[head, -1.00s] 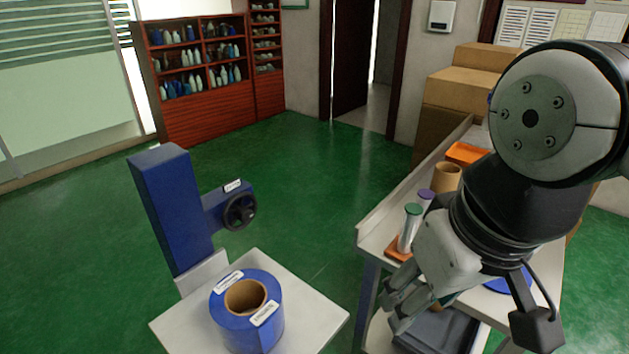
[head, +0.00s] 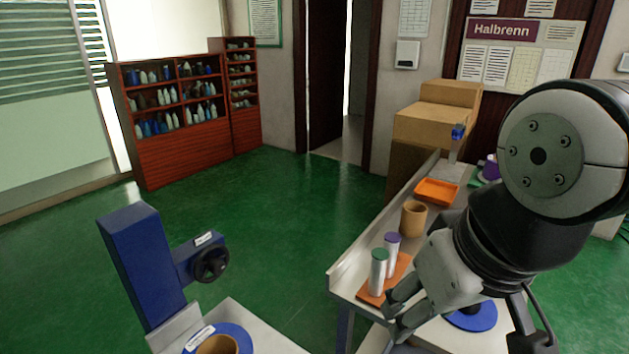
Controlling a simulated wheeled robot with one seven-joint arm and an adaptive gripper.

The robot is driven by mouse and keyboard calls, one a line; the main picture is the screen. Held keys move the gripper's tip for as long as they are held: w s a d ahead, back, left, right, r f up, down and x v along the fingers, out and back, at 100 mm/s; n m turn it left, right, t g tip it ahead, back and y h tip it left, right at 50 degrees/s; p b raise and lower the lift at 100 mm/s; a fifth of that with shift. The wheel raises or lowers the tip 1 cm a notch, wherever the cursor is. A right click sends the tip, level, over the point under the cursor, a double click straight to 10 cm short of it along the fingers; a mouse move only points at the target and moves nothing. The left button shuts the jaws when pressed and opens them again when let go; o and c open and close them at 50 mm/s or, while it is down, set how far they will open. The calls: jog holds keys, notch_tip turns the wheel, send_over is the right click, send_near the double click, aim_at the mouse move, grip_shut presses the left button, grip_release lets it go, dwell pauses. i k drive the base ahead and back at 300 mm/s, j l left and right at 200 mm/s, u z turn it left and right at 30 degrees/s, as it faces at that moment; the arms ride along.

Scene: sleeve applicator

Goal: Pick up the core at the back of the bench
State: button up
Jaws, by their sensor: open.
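The core (head: 413,218) is a short, open-topped tan cardboard tube standing upright on the bench (head: 349,277), towards its back edge. My gripper (head: 397,312) hangs over the near part of the bench, nearer the camera than the core and apart from it. Its fingers are spread and nothing shows between them. My arm covers much of the bench's right side.
Two capped tubes, green (head: 377,272) and purple (head: 392,254), stand on an orange-brown base between gripper and core. An orange tray (head: 437,192) lies beyond the core. A blue disc (head: 472,316) lies under my arm. A blue applicator (head: 143,262) stands left, with green floor between.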

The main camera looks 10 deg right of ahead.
aim_at(414, 214)
jog(key=z, duration=0.7)
jog(key=l+u, duration=0.4)
jog(key=l, duration=0.7)
jog(key=k+l+u, duration=0.1)
jog(key=l+u, duration=0.3)
jog(key=l, duration=0.7)
jog(key=i+l+u, duration=0.3)
jog(key=l, duration=0.3)
jog(key=i+l+u, duration=0.1)
jog(key=l+u, duration=0.15)
jog(key=l, duration=0.35)
jog(key=i+l+u, duration=0.1)
jog(key=l+u, duration=0.2)
jog(key=l, duration=0.35)
jog(key=l+u, duration=0.25)
jog(key=l, duration=0.4)
jog(key=i+l, duration=0.15)
jog(key=l, duration=0.2)
jog(key=i+l+u, duration=0.15)
jog(key=l, duration=0.15)
